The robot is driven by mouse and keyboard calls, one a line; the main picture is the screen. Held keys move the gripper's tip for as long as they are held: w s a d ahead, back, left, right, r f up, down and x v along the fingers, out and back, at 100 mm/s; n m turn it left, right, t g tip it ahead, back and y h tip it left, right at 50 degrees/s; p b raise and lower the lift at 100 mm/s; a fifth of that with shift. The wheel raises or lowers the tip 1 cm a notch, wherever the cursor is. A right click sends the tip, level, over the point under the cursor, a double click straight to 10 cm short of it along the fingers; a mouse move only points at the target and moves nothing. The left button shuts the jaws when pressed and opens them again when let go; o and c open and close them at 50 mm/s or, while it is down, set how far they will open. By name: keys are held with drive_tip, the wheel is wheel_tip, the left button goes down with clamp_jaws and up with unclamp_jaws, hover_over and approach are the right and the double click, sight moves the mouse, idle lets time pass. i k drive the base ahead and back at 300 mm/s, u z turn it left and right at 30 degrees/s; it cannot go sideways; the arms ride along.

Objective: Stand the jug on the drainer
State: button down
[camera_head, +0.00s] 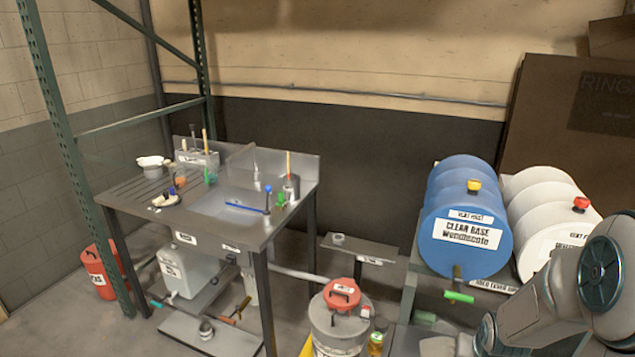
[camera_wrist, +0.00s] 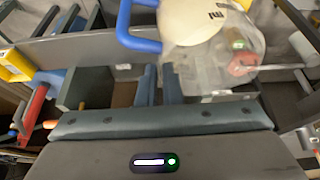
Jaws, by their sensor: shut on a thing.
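The jug (camera_wrist: 205,65) shows at the top of the wrist view, with a clear body and a blue handle (camera_wrist: 126,25). My gripper (camera_wrist: 158,72) is shut, with its fingertips at the lower part of the blue handle. The exact contact is hard to make out. The gripper and jug do not show in the head view, where only my arm is at the lower right. The drainer (camera_head: 130,190) is the ribbed left part of the steel sink bench. A white bowl (camera_head: 151,163) stands towards its back.
A small dish (camera_head: 166,201) with little items lies at the drainer's front right. A blue-handled tool (camera_head: 245,208) lies further right on the bench (camera_head: 225,235). Blue (camera_head: 455,215) and white (camera_head: 545,215) drums lie at the right. A red-lidded bucket (camera_head: 340,310) stands on the floor between.

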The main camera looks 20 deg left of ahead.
sight(152, 197)
drive_tip(key=u, duration=0.4)
drive_tip(key=k, duration=1.05)
drive_tip(key=u, duration=1.6)
drive_tip(key=i, duration=0.95)
drive_tip(key=u, duration=0.85)
drive_tip(key=i, duration=2.05)
drive_tip(key=z, duration=0.45)
drive_tip(key=i, duration=0.85)
drive_tip(key=z, duration=1.45)
drive_tip(key=i, duration=0.8)
drive_tip(key=z, duration=0.65)
